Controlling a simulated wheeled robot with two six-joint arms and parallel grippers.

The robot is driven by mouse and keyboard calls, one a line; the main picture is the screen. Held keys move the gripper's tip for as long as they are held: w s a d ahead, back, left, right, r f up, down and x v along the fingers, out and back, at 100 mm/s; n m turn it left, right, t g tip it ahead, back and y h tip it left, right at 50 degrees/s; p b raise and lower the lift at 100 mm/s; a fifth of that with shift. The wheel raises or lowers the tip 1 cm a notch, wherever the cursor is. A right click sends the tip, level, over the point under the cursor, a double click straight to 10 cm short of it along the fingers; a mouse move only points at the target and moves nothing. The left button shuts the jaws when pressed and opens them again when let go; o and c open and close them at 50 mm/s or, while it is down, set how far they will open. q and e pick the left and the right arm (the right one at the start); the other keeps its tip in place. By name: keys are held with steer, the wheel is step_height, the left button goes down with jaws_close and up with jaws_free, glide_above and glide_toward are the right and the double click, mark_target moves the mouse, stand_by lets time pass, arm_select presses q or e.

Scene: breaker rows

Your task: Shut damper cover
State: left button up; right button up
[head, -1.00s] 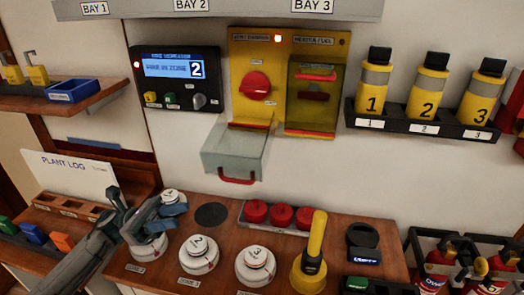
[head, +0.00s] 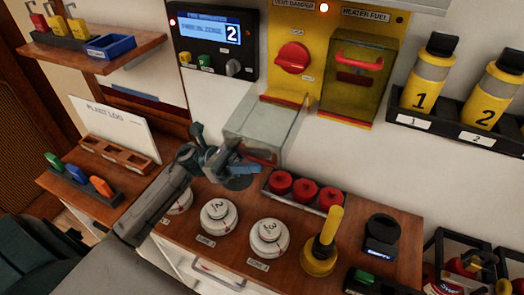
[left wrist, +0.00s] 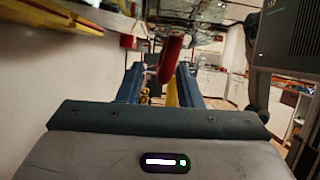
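The damper cover (head: 262,122) is a clear box. It hangs open, tipped out below the yellow vent damper panel (head: 274,82), from a hinge at the panel's lower edge. The red damper knob (head: 293,57) is uncovered. My left gripper (head: 228,160) is in front of the cover's lower edge, its fingers apart. The cover's red handle (head: 262,157) is partly hidden behind the gripper. In the left wrist view a red bar, seemingly that handle (left wrist: 170,58), shows ahead between the open blue fingers (left wrist: 160,84). Contact cannot be made out. My right gripper is not in view.
The heater fuel cover (head: 358,76) is shut beside the damper panel. On the counter below are white round detectors (head: 269,238), red buttons (head: 305,191) and a yellow-handled tool (head: 325,240). A bottle rack (head: 455,135) is at right.

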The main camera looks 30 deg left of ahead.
arm_select(q)
steer(key=shift+s+d+r, duration=0.1)
steer(key=shift+d+r, duration=0.3)
steer(key=shift+d, duration=0.4)
jaws_close()
